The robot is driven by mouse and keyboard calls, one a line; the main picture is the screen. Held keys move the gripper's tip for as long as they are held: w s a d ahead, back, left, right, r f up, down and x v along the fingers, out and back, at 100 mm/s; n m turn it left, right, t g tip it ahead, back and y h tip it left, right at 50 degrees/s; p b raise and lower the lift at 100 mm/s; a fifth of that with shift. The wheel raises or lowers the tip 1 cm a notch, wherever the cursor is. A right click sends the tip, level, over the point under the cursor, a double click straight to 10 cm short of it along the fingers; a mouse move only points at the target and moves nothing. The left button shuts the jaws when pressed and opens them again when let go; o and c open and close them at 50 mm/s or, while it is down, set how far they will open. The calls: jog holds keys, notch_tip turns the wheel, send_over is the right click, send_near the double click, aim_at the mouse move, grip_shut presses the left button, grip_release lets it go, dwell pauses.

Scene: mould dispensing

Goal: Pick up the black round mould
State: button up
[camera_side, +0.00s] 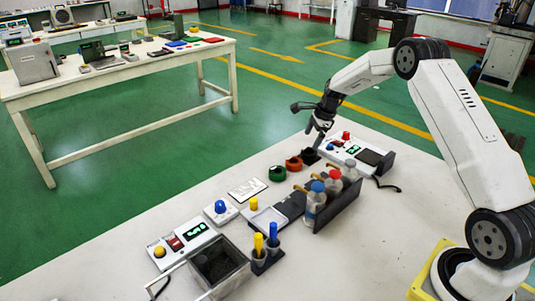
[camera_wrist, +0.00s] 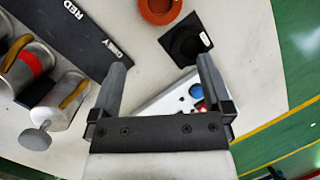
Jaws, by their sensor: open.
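The black mould (camera_side: 311,157) lies on the white table, at the far end of a row with an orange round mould (camera_side: 293,163) and a green round mould (camera_side: 277,173). In the wrist view the black mould (camera_wrist: 190,36) shows a squarish outline with a round hollow, beyond my right-hand finger. The orange mould (camera_wrist: 160,8) is cut by the top edge there. My gripper (camera_side: 315,142) is just above the black mould in the side view. In the wrist view my gripper (camera_wrist: 162,60) is open, with nothing between its fingers.
A white device with red and blue knobs (camera_wrist: 190,98) lies beneath my gripper; it also shows in the side view (camera_side: 349,153). A dark rack (camera_side: 340,204) of bottles stands nearby. Bare table (camera_wrist: 245,50) lies right of the black mould.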

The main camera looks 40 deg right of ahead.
aim_at(311, 150)
jog(key=w+d+f+m, duration=0.1)
jog(key=d+f+m, duration=0.2)
jog(key=d, duration=0.3)
jog(key=shift+w+d+m+t+y, duration=0.2)
jog(key=shift+d+m+t+y, duration=0.1)
jog(key=shift+m, duration=0.6)
jog(key=shift+x, duration=1.2)
jog(key=shift+w+a+f, duration=0.1)
jog(key=shift+x, duration=2.5)
jog(key=shift+a, duration=0.1)
jog(key=c, duration=1.1)
